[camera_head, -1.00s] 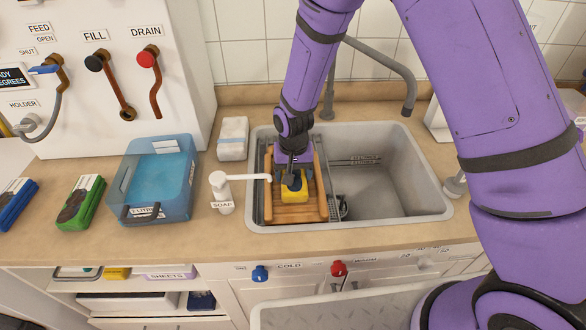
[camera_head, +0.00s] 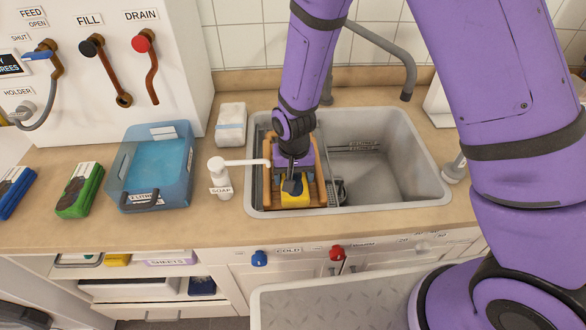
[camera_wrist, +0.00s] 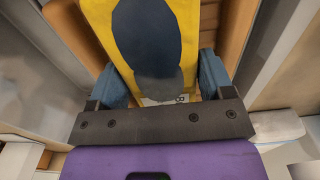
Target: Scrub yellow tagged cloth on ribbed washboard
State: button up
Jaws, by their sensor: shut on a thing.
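The yellow cloth (camera_head: 296,191) lies on the wooden washboard (camera_head: 269,190) in the left part of the sink. In the wrist view the cloth (camera_wrist: 98,15) is yellow with a large dark patch, and a pale tag with partly hidden lettering (camera_wrist: 163,101) shows near my gripper. My gripper (camera_head: 292,188) points down over the board and is shut on the cloth; its blue fingers show at both sides of the cloth in the wrist view (camera_wrist: 160,80). Slats of the washboard (camera_wrist: 211,25) show beside the cloth.
The sink's right basin (camera_head: 380,180) is empty. A white soap spout (camera_head: 220,178) reaches over the sink's left edge. A blue bin (camera_head: 150,185), a green packaged block (camera_head: 79,192), a blue one (camera_head: 12,193) and a white block (camera_head: 231,124) stand on the counter.

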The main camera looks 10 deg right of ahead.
aim_at(294, 175)
jog(key=shift+r, duration=0.1)
jog(key=shift+r, duration=4.9)
jog(key=shift+s, duration=0.15)
